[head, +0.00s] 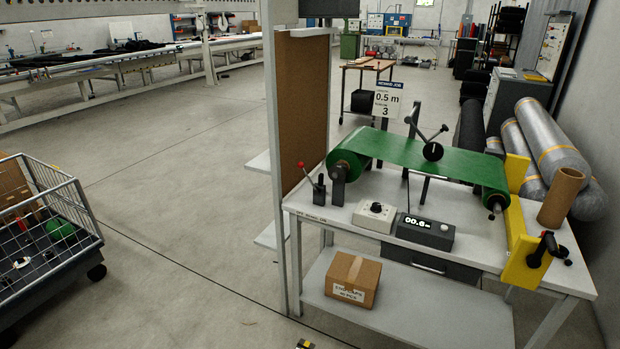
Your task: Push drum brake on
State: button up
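A small lever with a red knob (300,166) stands at the left end of the workbench, beside the left drum of green sheet (347,162). Its rod leans up and to the left from a dark base block (319,191). It looks like the drum brake, but I see no readable label on it. The green sheet (400,149) runs from the left drum to a roller at the right. My gripper does not show in this view.
The workbench (480,250) carries a control box with a knob (375,214), a display reading about 00.6 m (426,231), a yellow bracket (520,245) and a cardboard tube (561,197). A brown panel (303,100) stands left behind the lever. A wire cart (60,225) stands left; open floor lies between.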

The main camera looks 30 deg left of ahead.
aim_at(300, 165)
jog(key=i+j+u, duration=0.15)
jog(key=i+j, duration=1.75)
